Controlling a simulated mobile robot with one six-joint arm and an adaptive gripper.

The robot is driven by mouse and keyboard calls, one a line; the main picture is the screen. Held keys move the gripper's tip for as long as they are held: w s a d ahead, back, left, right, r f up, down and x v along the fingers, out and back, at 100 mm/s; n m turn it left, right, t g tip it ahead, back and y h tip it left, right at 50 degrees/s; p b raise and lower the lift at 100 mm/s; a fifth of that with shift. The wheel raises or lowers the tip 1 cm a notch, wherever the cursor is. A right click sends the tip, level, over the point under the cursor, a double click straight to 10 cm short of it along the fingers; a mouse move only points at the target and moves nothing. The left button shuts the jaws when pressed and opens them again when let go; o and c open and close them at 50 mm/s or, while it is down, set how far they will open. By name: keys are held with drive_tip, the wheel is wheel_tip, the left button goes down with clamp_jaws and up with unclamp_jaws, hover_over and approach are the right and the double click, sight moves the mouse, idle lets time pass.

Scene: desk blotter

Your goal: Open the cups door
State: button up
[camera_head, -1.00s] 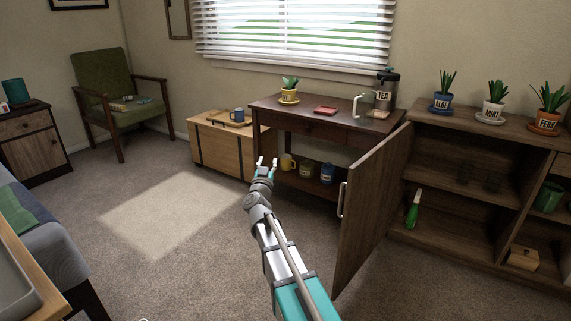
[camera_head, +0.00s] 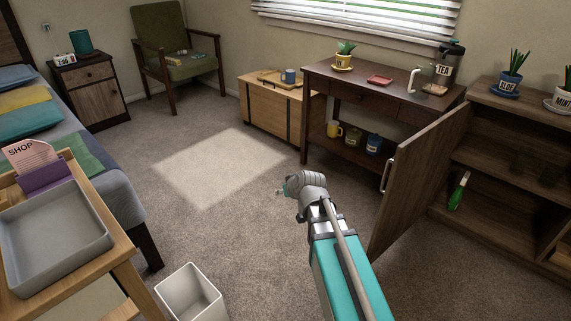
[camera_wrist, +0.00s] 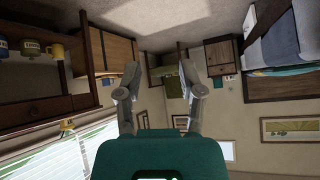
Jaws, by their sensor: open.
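The dark wooden cupboard door (camera_head: 420,180) stands swung out into the room from the left end of the low cupboard (camera_head: 505,170). Its pale vertical handle (camera_head: 388,175) is on the free edge. The door does not show in the wrist view.
A dark side table (camera_head: 385,85) left of the door holds a yellow mug (camera_head: 334,129) and jars below. A wooden chest (camera_head: 270,110) stands beside it. A white bin (camera_head: 190,295) and a tray table (camera_head: 125,245) are at the lower left. Carpet between is clear.

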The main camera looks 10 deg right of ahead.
drive_tip(key=s+d+f+m+g+h+p, duration=0.1)
drive_tip(key=s+g, duration=0.3)
drive_tip(key=s, duration=0.5)
drive_tip(key=s+d+f+m+g+h+p, duration=0.1)
drive_tip(key=s+d+f+g+h, duration=0.1)
drive_tip(key=s, duration=0.7)
drive_tip(key=shift+d+g, duration=0.7)
drive_tip(key=shift+g, duration=0.5)
